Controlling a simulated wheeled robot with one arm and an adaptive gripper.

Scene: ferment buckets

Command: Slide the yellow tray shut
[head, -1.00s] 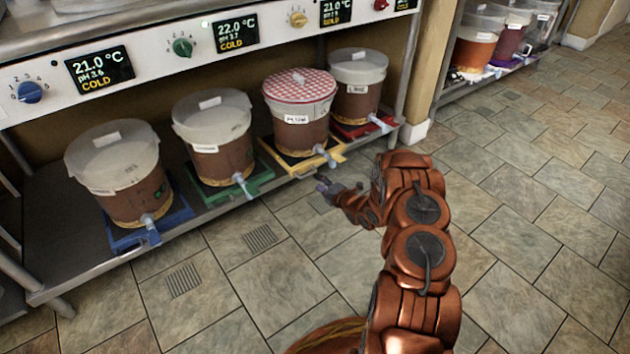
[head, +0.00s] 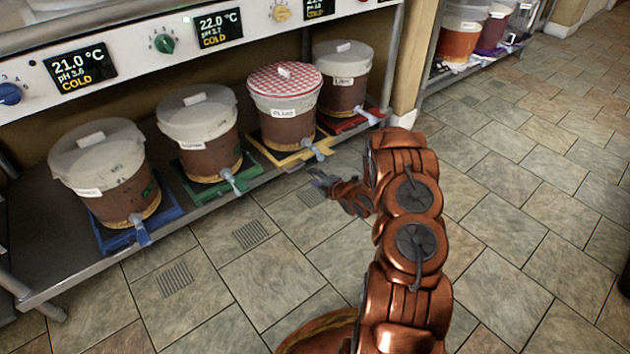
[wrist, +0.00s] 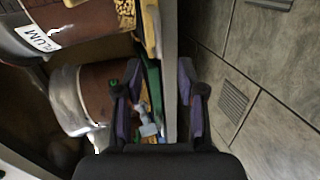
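The yellow tray (head: 300,154) lies on the low shelf under the bucket with the red checked lid (head: 285,85), labelled PLUM. Its front reaches about the shelf's front edge, below the bucket's tap (head: 315,150). In the wrist view a strip of the yellow tray (wrist: 151,28) shows at the top, beside the grey shelf edge. My gripper (head: 322,182) is low in front of the shelf, just below and right of the tray, apart from it. In the wrist view its two fingers (wrist: 157,88) are spread, with nothing held; the shelf edge shows between them.
Blue (head: 112,238), green (head: 205,188) and red (head: 345,124) trays carry other buckets on the same shelf (head: 50,285). Their taps stick out forward. A shelf post (head: 390,65) stands at right. The tiled floor (head: 520,200) is clear.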

